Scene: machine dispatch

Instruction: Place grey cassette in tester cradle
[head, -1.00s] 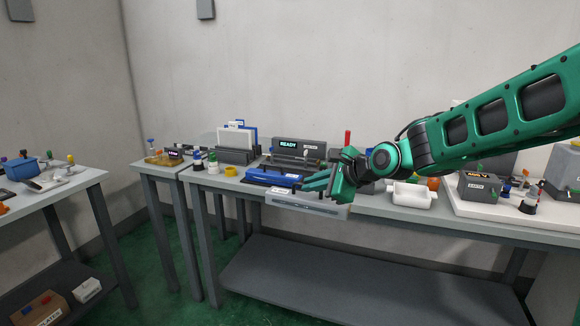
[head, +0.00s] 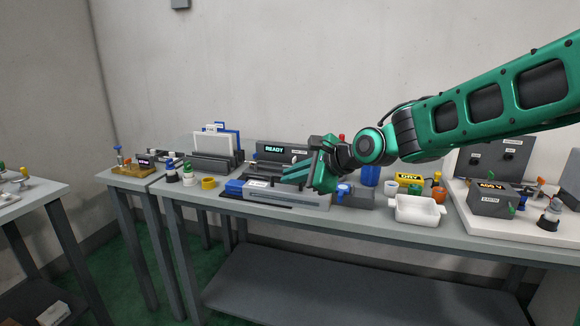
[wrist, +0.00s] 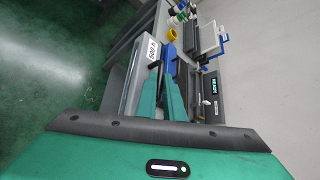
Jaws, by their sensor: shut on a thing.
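The grey cassette (head: 290,194) is a long, low grey body with a white label at its left end. In the wrist view the two green fingers (wrist: 163,85) point forward beside the labelled grey cassette (wrist: 138,72); the contact itself is not clear. The tester (head: 270,149), a dark unit with a lit READY display, stands behind; it also shows in the wrist view (wrist: 211,95). A blue piece (head: 234,187) shows past the cassette's left end. The cradle is largely hidden by my gripper and the cassette.
A rack with white and blue panels (head: 213,145) stands left of the tester. A white tray (head: 416,210) and a grey box (head: 490,200) stand at the right. The table's front edge (head: 400,237) is close.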

